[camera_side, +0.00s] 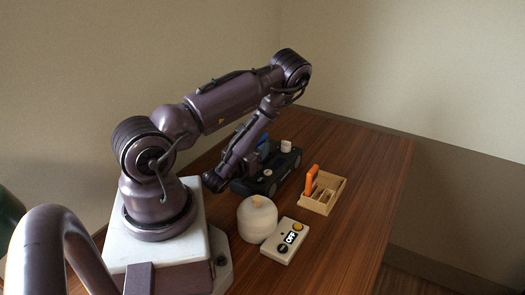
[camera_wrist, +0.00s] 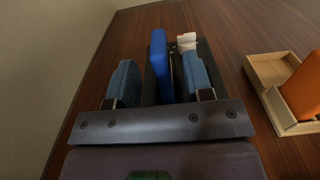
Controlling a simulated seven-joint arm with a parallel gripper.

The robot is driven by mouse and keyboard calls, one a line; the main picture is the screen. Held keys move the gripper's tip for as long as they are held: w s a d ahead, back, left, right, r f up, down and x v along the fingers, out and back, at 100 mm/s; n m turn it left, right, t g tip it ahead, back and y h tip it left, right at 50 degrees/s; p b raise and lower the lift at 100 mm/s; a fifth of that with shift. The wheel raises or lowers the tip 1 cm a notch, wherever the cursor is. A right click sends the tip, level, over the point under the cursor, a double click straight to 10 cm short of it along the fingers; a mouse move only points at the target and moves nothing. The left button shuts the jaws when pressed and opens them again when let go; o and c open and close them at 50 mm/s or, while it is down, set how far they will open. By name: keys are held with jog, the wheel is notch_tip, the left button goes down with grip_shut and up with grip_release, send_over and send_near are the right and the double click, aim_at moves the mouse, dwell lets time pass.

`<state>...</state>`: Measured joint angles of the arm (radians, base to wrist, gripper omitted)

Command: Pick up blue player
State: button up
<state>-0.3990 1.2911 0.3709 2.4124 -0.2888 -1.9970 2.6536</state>
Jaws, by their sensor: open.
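The blue player (camera_wrist: 159,62) is a thin upright slab in a dark base (camera_wrist: 206,50). In the wrist view it appears between the two blue-grey fingers of my open gripper (camera_wrist: 161,80), with gaps on both sides. Its lower end disappears behind the gripper's crossbar. How deep it sits between the fingers I cannot tell. In the side view, a bit of the blue player (camera_side: 262,147) shows past my arm, on the dark base (camera_side: 284,172). My gripper's fingers are hidden there.
A white piece (camera_side: 287,146) stands on the dark base. To the right is a wooden tray (camera_side: 335,184) holding an upright orange slab (camera_side: 311,180). Nearer are a round cream jar (camera_side: 257,220) and a white box marked OFF (camera_side: 284,243). The tabletop's right part is clear.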

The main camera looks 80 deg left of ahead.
jog(key=shift+x, duration=2.35)
grip_shut()
